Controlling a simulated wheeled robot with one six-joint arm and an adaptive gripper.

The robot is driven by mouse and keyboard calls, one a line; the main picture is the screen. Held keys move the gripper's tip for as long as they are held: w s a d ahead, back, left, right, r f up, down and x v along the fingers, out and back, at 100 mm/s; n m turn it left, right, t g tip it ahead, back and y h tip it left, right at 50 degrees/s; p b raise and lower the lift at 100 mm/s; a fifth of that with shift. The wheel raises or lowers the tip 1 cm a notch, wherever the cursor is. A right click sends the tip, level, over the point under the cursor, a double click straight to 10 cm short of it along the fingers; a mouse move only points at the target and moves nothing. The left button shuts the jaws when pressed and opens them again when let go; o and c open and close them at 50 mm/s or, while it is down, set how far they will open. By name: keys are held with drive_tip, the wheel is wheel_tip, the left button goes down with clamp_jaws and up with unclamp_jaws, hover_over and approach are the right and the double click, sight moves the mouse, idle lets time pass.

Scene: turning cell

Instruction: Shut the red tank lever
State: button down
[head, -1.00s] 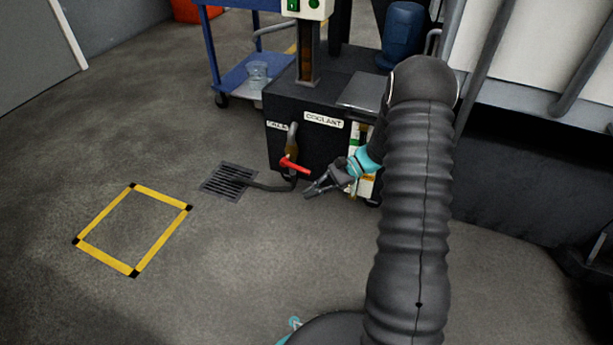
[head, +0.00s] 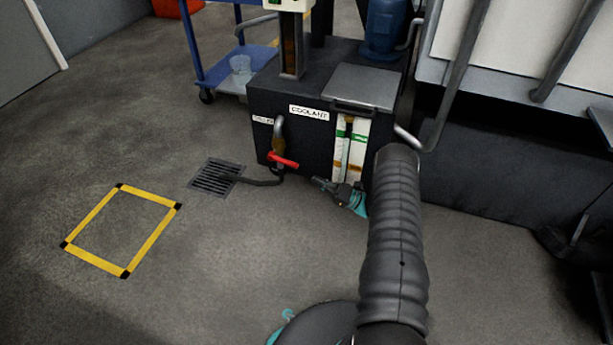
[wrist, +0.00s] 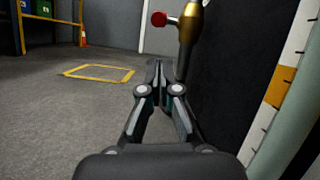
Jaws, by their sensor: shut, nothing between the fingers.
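The red tank lever (head: 283,160) sticks out to the right from the brass valve (head: 278,144) low on the front of the black coolant tank (head: 300,146). In the wrist view the lever's red end (wrist: 158,19) shows left of the brass valve body (wrist: 190,25), above and beyond my fingertips. My gripper (head: 318,183) is low by the tank front, right of the lever and a little below it, apart from it. In the wrist view my gripper (wrist: 158,68) has its fingertips together with nothing between them.
A floor drain (head: 216,177) with a dark hose lies left of the tank. A yellow-taped square (head: 122,230) marks bare floor farther left. A blue cart (head: 213,73) stands behind. A sight gauge panel (head: 350,150) is on the tank front beside my gripper. Open floor lies in front.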

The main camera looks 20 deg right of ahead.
sight(284, 161)
drive_tip(key=x, duration=0.9)
